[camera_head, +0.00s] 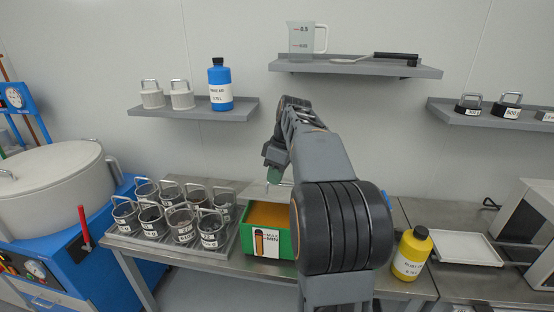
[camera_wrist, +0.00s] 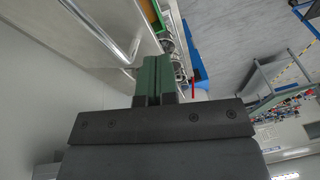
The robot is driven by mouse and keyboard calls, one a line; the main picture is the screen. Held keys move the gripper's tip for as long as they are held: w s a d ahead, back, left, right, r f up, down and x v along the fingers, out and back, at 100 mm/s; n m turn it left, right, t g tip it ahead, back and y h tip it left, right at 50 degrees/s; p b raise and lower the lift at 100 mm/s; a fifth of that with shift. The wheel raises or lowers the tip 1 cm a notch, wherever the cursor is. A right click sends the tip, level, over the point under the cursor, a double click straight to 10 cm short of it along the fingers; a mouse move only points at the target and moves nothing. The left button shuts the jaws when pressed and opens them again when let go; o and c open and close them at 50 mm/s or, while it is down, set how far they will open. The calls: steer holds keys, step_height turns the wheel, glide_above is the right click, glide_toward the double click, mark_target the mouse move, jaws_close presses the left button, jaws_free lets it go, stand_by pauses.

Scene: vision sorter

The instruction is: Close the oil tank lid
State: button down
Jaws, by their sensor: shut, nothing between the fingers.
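The oil tank (camera_head: 284,245) is a green box with a MAX/MIN label on its front. Its top is open and shows brownish-orange oil. A pale grey lid (camera_head: 250,191) stands raised at the back of the tank, partly hidden by my arm. In the wrist view, a pale panel that looks like the lid (camera_wrist: 75,12) carries a metal bar handle (camera_wrist: 103,37). A strip of the green tank (camera_wrist: 150,12) shows at the top. My gripper (camera_head: 272,163) is above the back of the tank, by the lid. Its green fingers (camera_wrist: 157,62) are shut and empty, apart from the handle.
A rack of handled cups (camera_head: 180,222) stands left of the tank. A yellow bottle (camera_head: 411,254) stands to the right, before a white tray (camera_head: 463,249). A shelf (camera_head: 355,67) with a measuring jug (camera_head: 301,40) hangs above. A large round vessel (camera_head: 45,170) is far left.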

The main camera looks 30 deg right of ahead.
steer(key=n+p, duration=0.2)
steer(key=p, duration=0.1)
glide_toward(274, 199)
steer(key=shift+y, duration=0.4)
steer(key=x, duration=0.4)
steer(key=shift+w+d+f, duration=0.15)
steer(key=shift+w+f, duration=0.3)
steer(key=shift+s+a+f, duration=0.1)
steer(key=shift+s+f, duration=0.05)
steer(key=shift+f, duration=0.35)
steer(key=shift+s+a+f, duration=0.15)
steer(key=shift+f, duration=0.35)
